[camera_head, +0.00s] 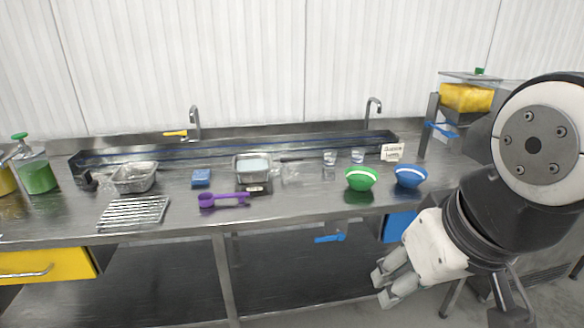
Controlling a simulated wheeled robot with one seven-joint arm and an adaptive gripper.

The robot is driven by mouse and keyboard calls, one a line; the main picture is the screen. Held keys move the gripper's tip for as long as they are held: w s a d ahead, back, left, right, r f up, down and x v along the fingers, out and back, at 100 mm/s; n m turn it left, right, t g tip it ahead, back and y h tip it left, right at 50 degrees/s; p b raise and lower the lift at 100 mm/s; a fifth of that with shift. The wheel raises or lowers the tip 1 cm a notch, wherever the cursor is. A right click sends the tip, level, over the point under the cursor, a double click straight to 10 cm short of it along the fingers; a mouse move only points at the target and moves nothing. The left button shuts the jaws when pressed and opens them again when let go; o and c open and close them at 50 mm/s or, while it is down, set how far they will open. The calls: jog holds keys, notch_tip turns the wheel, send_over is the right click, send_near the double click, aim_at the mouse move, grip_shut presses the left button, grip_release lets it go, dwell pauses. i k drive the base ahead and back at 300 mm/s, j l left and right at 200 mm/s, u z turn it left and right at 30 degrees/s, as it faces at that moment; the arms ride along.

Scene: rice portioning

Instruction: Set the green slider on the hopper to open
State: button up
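The hopper (467,97) looks like a yellow box on a metal stand at the back right of the counter, partly behind my arm. A small green part (480,71) shows on top of it; I cannot tell whether this is the slider or how it is set. A blue part (440,129) sticks out below the yellow box. My gripper (388,285) hangs low in front of the counter, below and left of the hopper and well apart from it. Its fingers point down and left, and their gap is unclear. Nothing shows held in them.
The metal counter (300,205) carries a green bowl (361,179), a blue bowl (410,177), a purple scoop (222,200), a container on a scale (253,168), a foil tray (134,177) and a wire rack (133,212). A small sign (391,152) stands left of the hopper.

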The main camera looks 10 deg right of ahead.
aim_at(479, 72)
jog(key=i+l+z, duration=0.15)
jog(key=z, duration=0.2)
jog(key=i+l+z, duration=0.15)
jog(key=z, duration=0.15)
jog(key=i+l+z, duration=0.15)
jog(key=z, duration=0.2)
jog(key=i+l+u, duration=0.2)
jog(key=i+l, duration=0.25)
